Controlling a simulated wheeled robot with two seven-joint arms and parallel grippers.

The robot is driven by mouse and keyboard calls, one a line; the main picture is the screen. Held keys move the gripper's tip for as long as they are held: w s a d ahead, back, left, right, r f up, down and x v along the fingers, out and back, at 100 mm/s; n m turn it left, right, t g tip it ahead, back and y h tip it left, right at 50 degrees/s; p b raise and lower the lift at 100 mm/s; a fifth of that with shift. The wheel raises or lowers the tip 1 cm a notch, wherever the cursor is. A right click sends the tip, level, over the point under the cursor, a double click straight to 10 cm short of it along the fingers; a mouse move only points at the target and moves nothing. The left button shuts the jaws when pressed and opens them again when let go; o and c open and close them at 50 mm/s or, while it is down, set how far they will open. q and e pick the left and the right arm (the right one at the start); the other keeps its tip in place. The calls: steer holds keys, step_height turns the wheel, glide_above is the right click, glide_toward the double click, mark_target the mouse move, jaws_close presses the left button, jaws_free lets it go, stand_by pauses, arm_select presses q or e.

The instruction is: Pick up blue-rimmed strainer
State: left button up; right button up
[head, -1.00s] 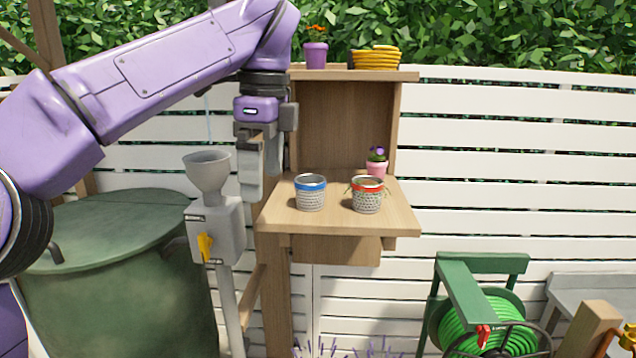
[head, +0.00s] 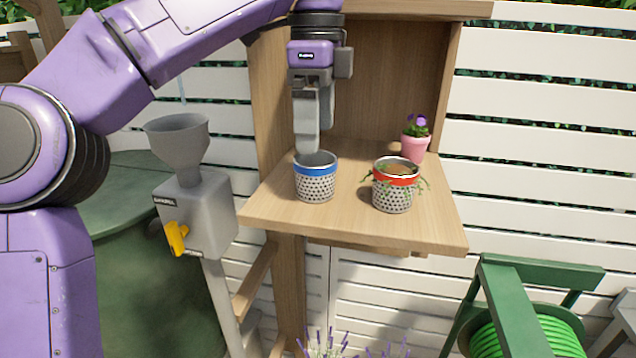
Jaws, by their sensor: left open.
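The blue-rimmed strainer (head: 315,184) stands upright on the wooden potting bench (head: 275,208), left of the red-rimmed one. It is a perforated grey pot with a blue band, and its inside looks empty. My left gripper (head: 308,148) points down just above and behind its rim, fingers open. I cannot tell whether a fingertip touches the rim or sits behind it. The right gripper is not in view.
A red-rimmed strainer (head: 394,192) with trailing plants stands close to the right. A pink pot with a purple flower (head: 415,147) stands behind it. A grey funnel dispenser (head: 190,190) with a yellow lever stands left of the bench. A green hose reel (head: 520,320) is at the lower right.

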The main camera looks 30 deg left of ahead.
mark_target(316, 164)
arm_select(q)
step_height(316, 164, down, 7)
steer(key=shift+w+r, duration=0.1)
steer(key=shift+a+f, duration=0.15)
steer(key=shift+f, duration=0.25)
steer(key=c, duration=1)
